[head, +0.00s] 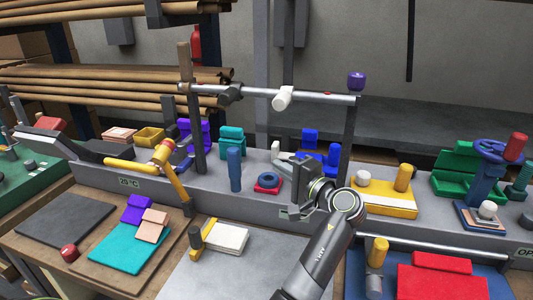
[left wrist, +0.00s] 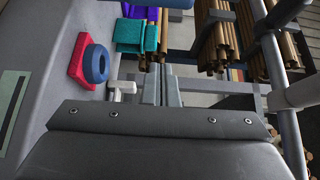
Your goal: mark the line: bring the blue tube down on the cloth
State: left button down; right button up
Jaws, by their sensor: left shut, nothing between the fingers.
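A blue tube (head: 235,168) stands upright on the grey bench ledge, left of a blue ring on a red base (head: 267,182). A pale grey sheet (head: 215,280) lies flat on the table in front; I cannot tell whether it is the cloth. A teal sheet (head: 118,250) lies further left. My left gripper (head: 280,158) is shut and empty above the ledge, right of the tube and apart from it. In the left wrist view its fingers (left wrist: 162,90) are together, near a small white handle (left wrist: 122,88). The right gripper is out of view.
A horizontal bar (head: 315,98) crosses above the ledge on dark posts. A yellow tray (head: 385,200) is at the right. Brown rolls (head: 110,90) fill the back rack.

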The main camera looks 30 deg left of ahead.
aim_at(235, 172)
pick_arm(q)
jog(key=a+p, duration=0.4)
jog(key=a, duration=0.5)
jog(key=shift+s+a+p, duration=0.2)
jog(key=shift+s+p, duration=0.15)
jog(key=shift+s, duration=0.1)
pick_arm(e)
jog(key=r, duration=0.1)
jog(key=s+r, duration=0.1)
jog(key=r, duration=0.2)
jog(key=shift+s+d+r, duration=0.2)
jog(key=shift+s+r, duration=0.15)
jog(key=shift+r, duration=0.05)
pick_arm(q)
jog(key=shift+r, duration=0.1)
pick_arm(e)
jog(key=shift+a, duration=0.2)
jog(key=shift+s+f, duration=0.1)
